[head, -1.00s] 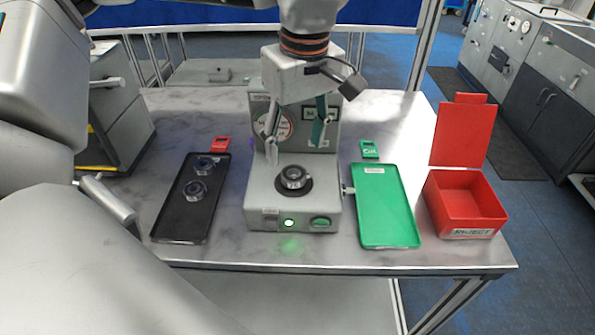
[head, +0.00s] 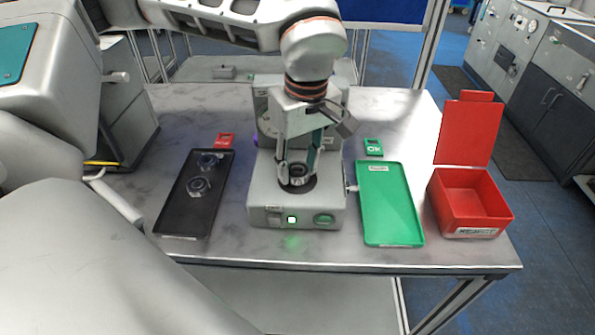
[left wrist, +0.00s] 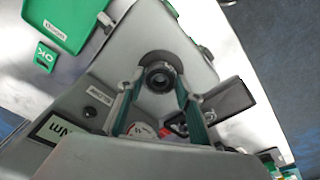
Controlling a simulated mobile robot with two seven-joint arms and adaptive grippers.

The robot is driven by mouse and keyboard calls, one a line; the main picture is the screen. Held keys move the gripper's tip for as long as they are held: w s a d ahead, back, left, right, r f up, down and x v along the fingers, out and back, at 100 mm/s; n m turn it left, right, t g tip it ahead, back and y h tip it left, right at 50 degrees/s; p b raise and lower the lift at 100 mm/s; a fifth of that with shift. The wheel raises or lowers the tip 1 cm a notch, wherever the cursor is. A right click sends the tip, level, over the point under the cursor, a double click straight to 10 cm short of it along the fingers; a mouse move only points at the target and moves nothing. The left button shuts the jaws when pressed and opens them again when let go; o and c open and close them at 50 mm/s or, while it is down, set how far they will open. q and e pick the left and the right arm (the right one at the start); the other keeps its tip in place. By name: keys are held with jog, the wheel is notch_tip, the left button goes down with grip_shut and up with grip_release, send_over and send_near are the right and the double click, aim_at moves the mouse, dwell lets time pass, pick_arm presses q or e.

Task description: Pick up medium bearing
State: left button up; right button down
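A dark ring-shaped bearing (head: 297,173) sits on the round black seat of the grey scanning machine (head: 265,205). It also shows in the left wrist view (left wrist: 159,79). My left gripper (head: 298,168) points down over the seat, one finger on each side of this bearing. The fingers stand about as far apart as the bearing is wide and look closed on its sides. The bearing still rests at seat height. Two other bearings, one (head: 208,161) behind the other (head: 199,187), lie in the black tray (head: 177,217) at the left. My right gripper is not in view.
A green tray (head: 392,210) and a green OK sign (head: 373,147) are right of the machine. An open red reject box (head: 470,205) stands at the table's right end. A red sign (head: 225,140) is behind the black tray. The grey table (head: 395,110) is bare at the back right.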

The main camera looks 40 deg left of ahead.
aim_at(298, 173)
pick_arm(q)
jog(key=c, duration=0.4)
jog(key=shift+r, duration=0.65)
notch_tip(298, 173, up, 19)
jog(key=shift+f+p, duration=0.1)
jog(key=shift+p, duration=1.1)
